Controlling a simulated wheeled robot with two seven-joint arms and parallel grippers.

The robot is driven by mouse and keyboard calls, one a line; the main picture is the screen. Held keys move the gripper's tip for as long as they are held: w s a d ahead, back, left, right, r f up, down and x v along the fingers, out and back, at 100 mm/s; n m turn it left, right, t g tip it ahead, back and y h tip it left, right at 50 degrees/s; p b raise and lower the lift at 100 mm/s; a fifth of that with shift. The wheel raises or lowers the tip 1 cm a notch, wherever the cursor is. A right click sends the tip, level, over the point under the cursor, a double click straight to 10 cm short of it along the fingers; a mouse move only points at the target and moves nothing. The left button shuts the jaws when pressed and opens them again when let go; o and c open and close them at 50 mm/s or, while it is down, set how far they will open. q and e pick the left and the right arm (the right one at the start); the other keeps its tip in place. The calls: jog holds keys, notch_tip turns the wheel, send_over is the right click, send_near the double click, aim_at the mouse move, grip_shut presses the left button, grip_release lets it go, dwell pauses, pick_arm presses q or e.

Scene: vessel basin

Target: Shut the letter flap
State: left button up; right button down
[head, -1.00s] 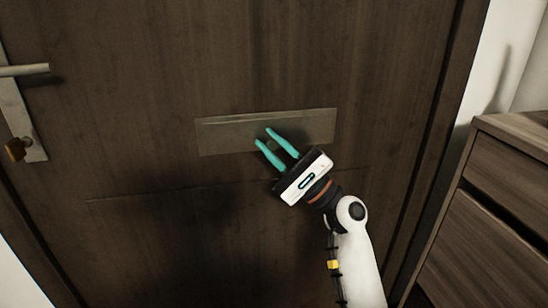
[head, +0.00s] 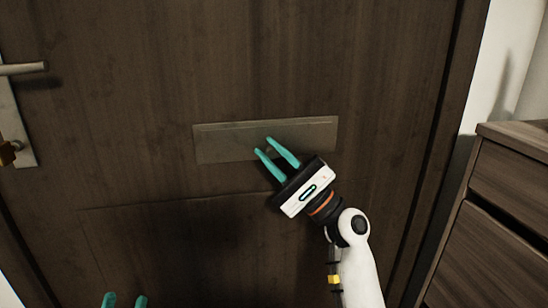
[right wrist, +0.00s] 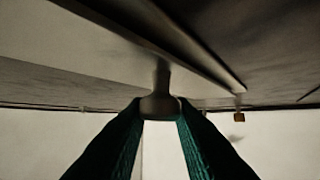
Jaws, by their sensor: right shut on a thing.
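The letter flap (head: 225,148) is a long dull metal plate across the middle of the brown door. It looks nearly flat in the head view; I cannot tell its exact tilt. My right gripper (head: 264,146) reaches up from the lower right, its teal fingertips over the lower middle of the plate. The right wrist view shows its fingers (right wrist: 160,112) shut on a small rounded knob (right wrist: 159,104) on a short stem under the flap (right wrist: 200,62). My left gripper (head: 125,300) shows only as two teal fingertips at the bottom edge, apart with nothing between them.
The door (head: 150,80) fills most of the head view. A lever handle (head: 22,69) and a brass lock piece (head: 8,153) are at its left. A brown drawer cabinet (head: 490,215) stands at the right. The door around the plate is clear.

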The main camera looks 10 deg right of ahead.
jog(key=shift+f, duration=0.1)
jog(key=c, duration=1.5)
grip_release()
jog(key=shift+o, duration=1.2)
jog(key=shift+d, duration=0.1)
pick_arm(q)
jog(key=shift+d, duration=0.1)
jog(key=shift+s+r+t+h+b, duration=0.35)
jog(key=shift+s+r+t, duration=0.4)
jog(key=shift+r, duration=0.25)
pick_arm(e)
jog(key=v, duration=1.2)
jog(key=shift+s, duration=0.5)
